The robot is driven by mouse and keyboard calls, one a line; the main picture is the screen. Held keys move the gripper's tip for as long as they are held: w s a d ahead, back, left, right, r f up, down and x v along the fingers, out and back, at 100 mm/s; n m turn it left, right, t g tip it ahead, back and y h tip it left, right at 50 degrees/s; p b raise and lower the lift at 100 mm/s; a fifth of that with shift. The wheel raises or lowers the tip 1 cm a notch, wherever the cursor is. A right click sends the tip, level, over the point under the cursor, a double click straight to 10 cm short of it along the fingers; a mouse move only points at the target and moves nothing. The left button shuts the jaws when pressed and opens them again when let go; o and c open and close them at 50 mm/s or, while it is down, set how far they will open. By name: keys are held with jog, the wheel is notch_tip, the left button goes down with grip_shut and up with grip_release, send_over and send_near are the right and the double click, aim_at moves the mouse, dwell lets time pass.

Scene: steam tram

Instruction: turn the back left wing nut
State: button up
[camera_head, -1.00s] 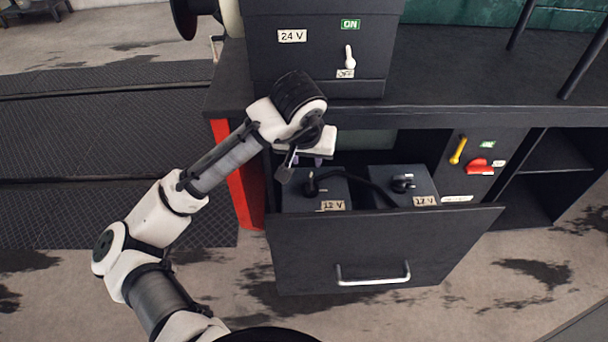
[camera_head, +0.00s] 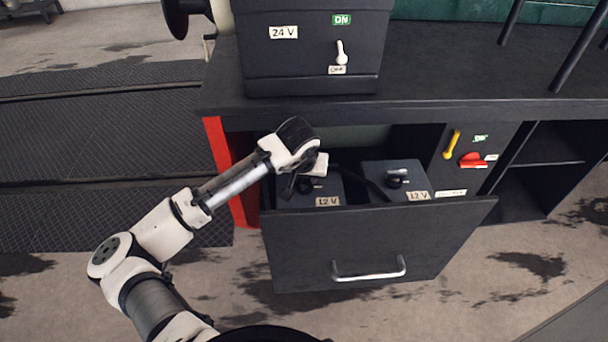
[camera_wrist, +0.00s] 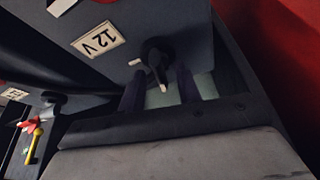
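Two dark 12 V batteries stand in the open drawer (camera_head: 375,240): the left battery (camera_head: 328,188) and the right battery (camera_head: 412,171). My gripper (camera_wrist: 159,82) is low over the back of the left battery. In the wrist view its two dark fingers are apart, one on each side of a small pale piece just below the black terminal clamp (camera_wrist: 156,50). This piece looks like part of the wing nut (camera_wrist: 163,87), though it is small and dim. I cannot tell whether the fingers touch it. In the head view my wrist hides this spot.
A box marked 24 V (camera_head: 312,50) with a switch stands on the counter (camera_head: 440,100) above the drawer. A red panel edge (camera_head: 228,170) is at left. A black cable (camera_head: 350,180) runs between the batteries. A yellow lever (camera_head: 452,144) and red knob (camera_head: 471,160) are at right.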

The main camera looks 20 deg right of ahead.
grip_shut()
jog(key=shift+m, duration=0.4)
jog(key=m+h, duration=0.1)
jog(key=m, duration=0.1)
jog(key=m+g+p, duration=0.1)
jog(key=m, duration=0.2)
jog(key=shift+w+a+m+g+h, duration=0.1)
jog(key=shift+m+g+h, duration=0.2)
jog(key=shift+h, duration=0.1)
jog(key=m+g, duration=0.1)
jog(key=m, duration=0.2)
jog(key=m+g, duration=0.1)
jog(key=m, duration=0.1)
jog(key=shift+w+m+h+p, duration=0.15)
jog(key=shift+m+h+p, duration=0.15)
jog(key=shift+m+p, duration=0.1)
